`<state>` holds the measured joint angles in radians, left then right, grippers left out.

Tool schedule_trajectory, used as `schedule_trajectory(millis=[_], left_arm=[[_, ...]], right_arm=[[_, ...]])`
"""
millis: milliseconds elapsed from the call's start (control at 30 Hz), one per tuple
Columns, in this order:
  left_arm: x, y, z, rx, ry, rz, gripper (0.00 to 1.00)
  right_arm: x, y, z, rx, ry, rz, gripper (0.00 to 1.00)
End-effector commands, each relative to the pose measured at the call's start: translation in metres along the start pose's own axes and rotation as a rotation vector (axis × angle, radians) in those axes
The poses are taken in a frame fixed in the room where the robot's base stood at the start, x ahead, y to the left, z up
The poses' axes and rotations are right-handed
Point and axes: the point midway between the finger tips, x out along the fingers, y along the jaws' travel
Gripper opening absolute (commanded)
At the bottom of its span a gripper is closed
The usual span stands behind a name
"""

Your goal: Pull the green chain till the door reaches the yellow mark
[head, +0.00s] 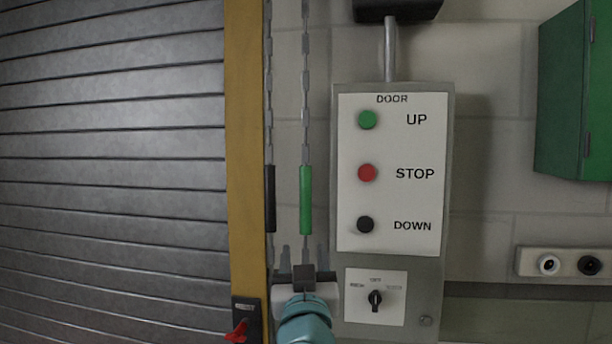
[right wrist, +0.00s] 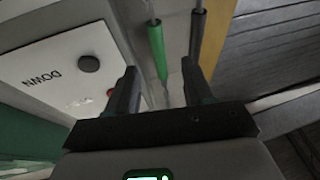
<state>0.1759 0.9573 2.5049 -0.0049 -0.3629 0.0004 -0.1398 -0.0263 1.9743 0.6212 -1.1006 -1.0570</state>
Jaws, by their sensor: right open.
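The green chain sleeve (head: 306,200) hangs upright on a grey chain between the door post and the control box. A black sleeve (head: 270,198) hangs on a second chain to its left. My right gripper (head: 304,252) is open and empty, just below the green sleeve, with its fingers pointing towards the wall. In the right wrist view the green sleeve (right wrist: 157,50) shows between the fingers (right wrist: 158,68), beyond their tips; the black sleeve (right wrist: 197,36) is by the right finger. The grey slatted door (head: 110,170) fills the left. I see no separate yellow mark. My left gripper is out of view.
A yellow post (head: 246,150) edges the door, with a red-handled switch (head: 238,328) low on it. The door control box (head: 447,200) with UP, STOP and DOWN buttons stands close right of the chains. A green cabinet (head: 570,100) and a socket plate (head: 528,262) are farther right.

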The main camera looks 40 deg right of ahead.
Motion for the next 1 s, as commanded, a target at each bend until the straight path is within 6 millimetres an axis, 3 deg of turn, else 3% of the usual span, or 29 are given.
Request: schedule_trajectory(millis=[33, 167, 367, 800, 1000], left_arm=[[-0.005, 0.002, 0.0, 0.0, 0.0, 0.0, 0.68], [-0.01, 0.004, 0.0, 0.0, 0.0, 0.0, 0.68], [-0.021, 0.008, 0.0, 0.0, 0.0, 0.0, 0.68], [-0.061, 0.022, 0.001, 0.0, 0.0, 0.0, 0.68], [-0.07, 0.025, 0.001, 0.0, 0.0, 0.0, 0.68]], right_arm=[[-0.002, 0.008, -0.024, 0.028, 0.027, 0.006, 0.52], [-0.003, 0.013, -0.046, 0.058, 0.055, 0.003, 0.52], [0.028, 0.011, -0.048, 0.055, 0.053, 0.002, 0.52], [0.129, 0.01, -0.054, 0.055, 0.052, -0.002, 0.52], [0.152, 0.01, -0.053, 0.056, 0.053, -0.003, 0.52]])
